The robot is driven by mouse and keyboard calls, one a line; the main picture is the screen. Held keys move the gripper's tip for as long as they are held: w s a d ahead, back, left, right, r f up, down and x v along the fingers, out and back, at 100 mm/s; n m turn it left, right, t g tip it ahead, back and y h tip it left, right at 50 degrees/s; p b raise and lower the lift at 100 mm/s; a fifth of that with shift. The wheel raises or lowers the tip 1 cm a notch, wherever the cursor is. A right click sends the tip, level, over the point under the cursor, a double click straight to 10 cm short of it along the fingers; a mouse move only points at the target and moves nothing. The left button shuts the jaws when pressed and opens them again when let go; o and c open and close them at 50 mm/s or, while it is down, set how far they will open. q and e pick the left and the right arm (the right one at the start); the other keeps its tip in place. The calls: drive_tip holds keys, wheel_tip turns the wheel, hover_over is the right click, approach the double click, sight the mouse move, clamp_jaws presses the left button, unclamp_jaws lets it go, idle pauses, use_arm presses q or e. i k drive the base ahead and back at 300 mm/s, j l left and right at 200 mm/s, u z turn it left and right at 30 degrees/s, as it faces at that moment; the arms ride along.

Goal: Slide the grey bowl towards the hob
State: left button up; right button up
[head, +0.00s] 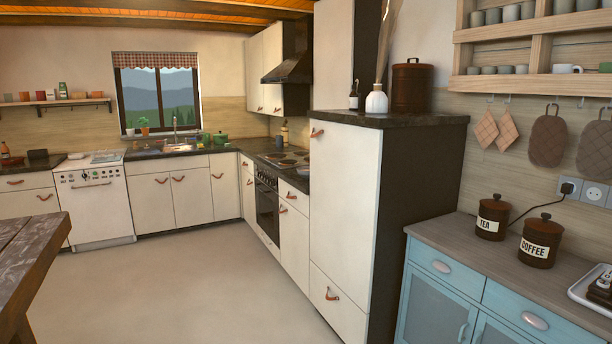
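The hob (284,158), with several dark round plates, is set in the dark worktop above the oven (267,205), in the middle distance. Neither of my grippers is in view.
A tall white cabinet (337,200) stands right of the hob and partly blocks the worktop run. A wooden table (28,250) is at the left edge. A blue sideboard (445,265) with tea (492,218) and coffee (540,241) canisters is at right. The pale floor (185,290) between is clear.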

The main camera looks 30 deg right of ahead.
sight(307, 173)
drive_tip(key=i+l+z, duration=0.35)
drive_tip(key=i, duration=0.55)
drive_tip(key=i+z, duration=0.35)
drive_tip(key=i, duration=0.55)
drive_tip(key=i+j+z, duration=0.1)
drive_tip(key=i+z, duration=0.2)
drive_tip(key=i, duration=0.25)
drive_tip(key=i+j+z, duration=0.3)
drive_tip(key=i, duration=0.25)
drive_tip(key=i+j+z, duration=0.3)
drive_tip(key=i, duration=0.2)
drive_tip(key=l, duration=0.05)
